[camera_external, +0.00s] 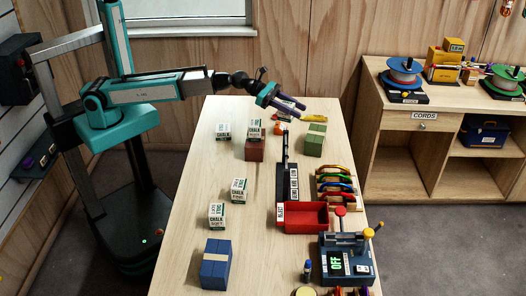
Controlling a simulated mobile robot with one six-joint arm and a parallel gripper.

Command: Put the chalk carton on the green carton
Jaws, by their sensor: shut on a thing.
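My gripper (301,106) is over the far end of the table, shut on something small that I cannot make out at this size. The green carton (314,146) stands below and to the right of it, with nothing clearly seen on top. White chalk cartons with green lettering stand on the left half of the table: one at the back left (224,131), one in the middle (239,190) and one nearer (217,215). Another chalk carton (256,128) sits on the red-brown carton (255,151), left of my gripper.
A blue carton (215,266) stands at the near left. A red bin (303,217), a rack of coloured loops (337,186) and a device reading OFF (346,261) fill the right side. A yellow item (315,118) shows near my fingertips. The table's centre left is partly clear.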

